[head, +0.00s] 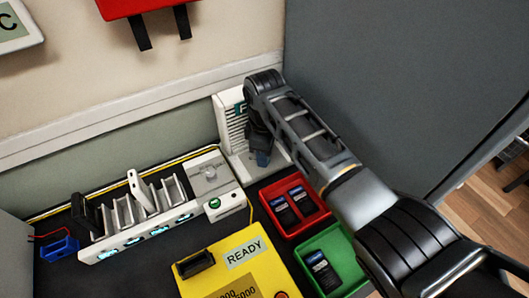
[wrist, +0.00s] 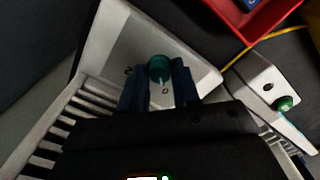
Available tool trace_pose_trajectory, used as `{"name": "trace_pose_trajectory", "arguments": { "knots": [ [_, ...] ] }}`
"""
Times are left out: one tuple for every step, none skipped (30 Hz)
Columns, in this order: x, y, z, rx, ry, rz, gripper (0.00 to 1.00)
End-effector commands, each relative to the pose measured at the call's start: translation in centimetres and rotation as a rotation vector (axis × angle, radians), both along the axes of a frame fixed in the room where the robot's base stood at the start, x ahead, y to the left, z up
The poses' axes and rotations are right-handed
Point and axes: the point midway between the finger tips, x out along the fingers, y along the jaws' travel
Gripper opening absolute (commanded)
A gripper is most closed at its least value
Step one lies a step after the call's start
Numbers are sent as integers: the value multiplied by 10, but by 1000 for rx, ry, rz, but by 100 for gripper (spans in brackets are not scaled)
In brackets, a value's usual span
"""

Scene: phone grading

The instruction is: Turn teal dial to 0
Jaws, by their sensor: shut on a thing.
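The teal dial (wrist: 159,66) sits on the pale base of a white ribbed device, seen in the wrist view. A "2" is printed at its left and a "0" just below it in the picture. My gripper (wrist: 158,75) has one dark blue finger on each side of the dial and is shut on it. A small pale mark shows on the dial's lower side, toward the 0; its exact direction is hard to tell. In the head view my gripper (head: 262,158) is at the white device (head: 233,132), and the dial is hidden there.
A white box with a green button (head: 214,202) stands left of the device. A red tray (head: 317,222) and a green tray (head: 345,250) hold phones. A phone rack (head: 135,235) is at left. A yellow box (head: 215,252) reading READY is in front.

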Motion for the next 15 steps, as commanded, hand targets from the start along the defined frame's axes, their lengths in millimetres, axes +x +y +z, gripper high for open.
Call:
{"name": "trace_pose_trajectory", "arguments": {
  "knots": [
    [0, 0, 0, 0, -1, 1, 0],
    [0, 0, 0, 0, -1, 1, 32],
    [0, 0, 0, 0, -1, 0, 36],
    [0, 0, 0, 0, -1, 0, 39],
    [0, 0, 0, 0, -1, 0, 41],
    [0, 0, 0, 0, -1, 0, 45],
    [0, 0, 0, 0, 0, 0, 48],
    [0, 0, 0, 0, 0, 0, 51],
    [0, 0, 0, 0, 0, 0, 55],
    [0, 0, 0, 0, 0, 0, 56],
    [0, 0, 0, 0, 0, 0, 56],
    [0, 0, 0, 0, 0, 0, 56],
    [0, 0, 0, 0, 0, 0, 56],
    [0, 0, 0, 0, 0, 0, 56],
    [0, 0, 0, 0, 0, 0, 56]
  ]
}}
